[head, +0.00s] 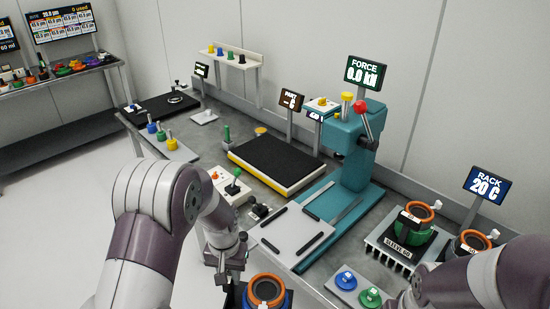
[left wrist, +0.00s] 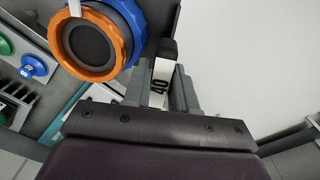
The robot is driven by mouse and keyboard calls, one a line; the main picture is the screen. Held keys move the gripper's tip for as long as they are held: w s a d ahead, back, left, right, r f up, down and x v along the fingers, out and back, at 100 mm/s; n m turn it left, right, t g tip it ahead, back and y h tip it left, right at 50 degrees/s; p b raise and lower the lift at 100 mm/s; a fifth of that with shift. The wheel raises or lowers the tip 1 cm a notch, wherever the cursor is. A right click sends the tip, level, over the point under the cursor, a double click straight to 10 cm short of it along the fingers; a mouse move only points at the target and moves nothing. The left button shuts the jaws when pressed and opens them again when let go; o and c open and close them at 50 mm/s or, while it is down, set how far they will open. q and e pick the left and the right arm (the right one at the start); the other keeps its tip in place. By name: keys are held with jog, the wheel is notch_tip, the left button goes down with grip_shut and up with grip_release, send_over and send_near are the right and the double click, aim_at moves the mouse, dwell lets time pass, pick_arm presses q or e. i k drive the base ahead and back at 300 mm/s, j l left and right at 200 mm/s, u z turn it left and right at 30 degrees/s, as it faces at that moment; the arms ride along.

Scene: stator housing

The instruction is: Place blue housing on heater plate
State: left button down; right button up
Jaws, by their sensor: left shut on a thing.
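The blue housing (head: 267,291) has an orange ring around a dark round centre and shows at the bottom edge of the head view, partly cut off. It also shows at the top left of the left wrist view (left wrist: 100,40). My left gripper (head: 230,278) is shut on the housing's white side tab marked 40 (left wrist: 161,83). The heater plate (head: 275,160), a black slab with a yellow edge beside a PART sign, lies bare in the middle of the bench, well beyond the gripper. My right arm enters at the lower right; its gripper is not in view.
A teal press (head: 362,150) with a FORCE display stands right of the plate. A control box (head: 231,186) with a green lever and a grey plate with dark bars (head: 292,234) lie nearer. A sleeve rack (head: 399,249) holds green, orange-ringed parts at right.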

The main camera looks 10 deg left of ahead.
aim_at(266, 162)
jog(key=i+j, duration=0.15)
jog(key=j, duration=0.3)
jog(key=i+j, duration=0.15)
jog(key=j, duration=0.3)
jog(key=i+j, duration=0.15)
jog(key=j, duration=0.3)
jog(key=i+j, duration=0.15)
jog(key=j, duration=0.3)
jog(key=i+j, duration=0.2)
jog(key=j, duration=0.25)
jog(key=i+j, duration=0.15)
jog(key=j, duration=0.25)
jog(key=i+j+z, duration=0.1)
jog(key=j, duration=0.35)
jog(key=i+j, duration=0.2)
jog(key=j, duration=0.25)
jog(key=j+z, duration=0.1)
jog(key=z, duration=0.3)
jog(key=j+z, duration=0.1)
jog(key=z, duration=0.3)
jog(key=j+z, duration=0.1)
jog(key=z, duration=0.25)
